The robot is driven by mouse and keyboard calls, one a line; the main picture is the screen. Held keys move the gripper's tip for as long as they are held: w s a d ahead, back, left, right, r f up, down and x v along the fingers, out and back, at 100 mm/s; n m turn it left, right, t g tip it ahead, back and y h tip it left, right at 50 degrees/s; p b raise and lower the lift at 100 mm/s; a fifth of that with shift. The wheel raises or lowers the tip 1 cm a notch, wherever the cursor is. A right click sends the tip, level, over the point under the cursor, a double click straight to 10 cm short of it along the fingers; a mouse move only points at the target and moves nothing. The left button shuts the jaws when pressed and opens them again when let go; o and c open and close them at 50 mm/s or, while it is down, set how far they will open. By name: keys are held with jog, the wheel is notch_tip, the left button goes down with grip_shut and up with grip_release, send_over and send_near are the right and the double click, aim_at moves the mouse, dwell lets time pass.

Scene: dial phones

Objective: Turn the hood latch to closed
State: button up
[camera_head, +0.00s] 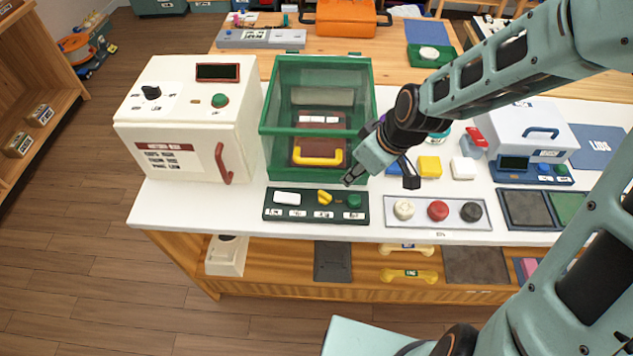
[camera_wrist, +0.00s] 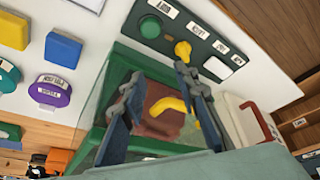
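The green-framed clear hood (camera_head: 318,132) stands on the white counter, with a maroon item and a yellow handle inside. In front of it is a dark green panel (camera_head: 308,214) with a white switch, a yellow knob (camera_head: 324,197) and a green button (camera_head: 353,201). The yellow knob, likely the latch, sits turned at a slant; its label is too small to read. My gripper (camera_head: 349,180) is above the panel's right end, near the hood's front right corner. In the wrist view my gripper (camera_wrist: 158,73) is open and empty, the knob (camera_wrist: 183,51) just beyond one fingertip.
A white cabinet (camera_head: 188,119) with a red handle stands left of the hood. Right of the panel is a tray (camera_head: 421,213) with white, red and black buttons. Yellow (camera_head: 429,166) and white blocks lie behind it. A white box (camera_head: 522,135) stands farther right.

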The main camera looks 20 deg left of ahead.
aim_at(326, 195)
jog(key=shift+n+g, duration=0.4)
jog(key=shift+n, duration=0.1)
jog(key=shift+s+a+f+b, duration=0.2)
jog(key=shift+a+f+b, duration=0.15)
jog(key=shift+a+f, duration=0.95)
jog(key=shift+s+a+f+b, duration=0.15)
jog(key=shift+a+f+b, duration=0.4)
jog(key=shift+f, duration=1.25)
jog(key=shift+s+a+f+b, duration=0.2)
jog(key=shift+a+f, duration=0.95)
jog(key=shift+f, duration=0.4)
jog(key=shift+y, duration=0.3)
grip_shut()
